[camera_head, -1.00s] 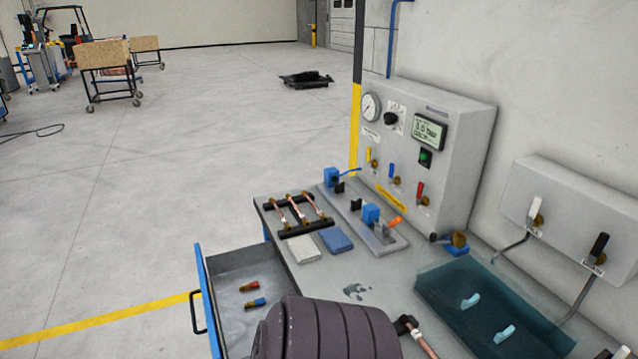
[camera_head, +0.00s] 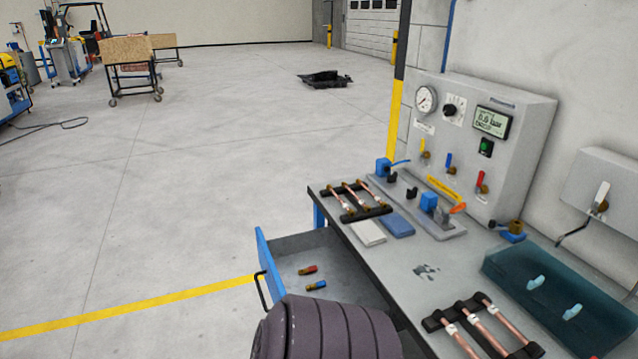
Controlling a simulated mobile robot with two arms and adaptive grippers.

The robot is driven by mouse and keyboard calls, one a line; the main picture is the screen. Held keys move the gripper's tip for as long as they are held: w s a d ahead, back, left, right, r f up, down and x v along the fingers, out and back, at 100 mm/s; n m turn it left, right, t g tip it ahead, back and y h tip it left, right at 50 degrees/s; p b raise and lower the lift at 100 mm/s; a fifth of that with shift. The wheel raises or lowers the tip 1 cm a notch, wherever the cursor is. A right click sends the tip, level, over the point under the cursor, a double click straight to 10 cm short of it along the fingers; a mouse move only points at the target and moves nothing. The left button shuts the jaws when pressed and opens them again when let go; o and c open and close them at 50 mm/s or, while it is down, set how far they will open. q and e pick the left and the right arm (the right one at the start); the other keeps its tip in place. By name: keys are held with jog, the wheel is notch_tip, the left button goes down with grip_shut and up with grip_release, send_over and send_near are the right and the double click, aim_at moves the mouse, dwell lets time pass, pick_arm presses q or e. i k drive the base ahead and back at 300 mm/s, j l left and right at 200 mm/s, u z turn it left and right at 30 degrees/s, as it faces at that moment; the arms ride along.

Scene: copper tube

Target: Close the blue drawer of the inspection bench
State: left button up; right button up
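The blue-fronted drawer (camera_head: 268,268) of the inspection bench (camera_head: 405,266) stands pulled out at the bench's left side. Its black handle (camera_head: 262,290) is on the outer face. A red-and-brass fitting (camera_head: 308,270) and a blue-and-brass fitting (camera_head: 316,286) lie inside the drawer. A dark ribbed part of my own arm covers the near part of the drawer and the bench edge at the bottom of the view. Neither of my grippers shows.
On the bench are a rack of copper tubes (camera_head: 356,198), white and blue blocks, a clamp fixture, a second tube rack (camera_head: 480,328) and a teal tray (camera_head: 560,300). A gauge panel (camera_head: 470,145) stands behind. The floor left of the drawer is clear.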

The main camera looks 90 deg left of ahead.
aim_at(280, 258)
jog(key=u, duration=2.05)
